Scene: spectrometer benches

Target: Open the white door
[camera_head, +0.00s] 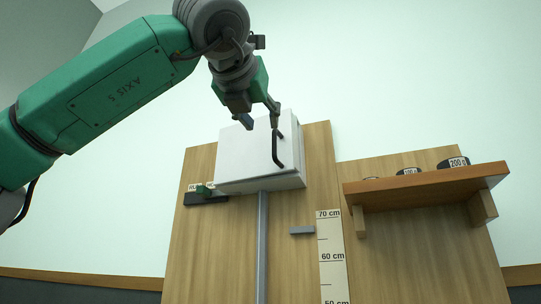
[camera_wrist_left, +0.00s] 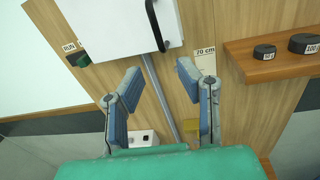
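The white door (camera_head: 240,160) is the front of a white box mounted on a wooden panel, and it looks closed. Its black bar handle (camera_head: 275,148) runs up and down near the door's right edge. In the left wrist view the handle (camera_wrist_left: 154,25) shows at the top, on the white door (camera_wrist_left: 110,20). My left gripper (camera_head: 262,123) is in front of the upper part of the door, close to the handle. In the left wrist view its two blue-padded fingers (camera_wrist_left: 155,80) are spread apart with nothing between them. My right gripper is not in view.
A wooden shelf (camera_head: 425,182) with several black weights stands to the right. A green switch (camera_head: 204,190) labelled RUN is at the door's lower left. A grey post (camera_head: 262,245) and a centimetre scale (camera_head: 332,258) are below the box.

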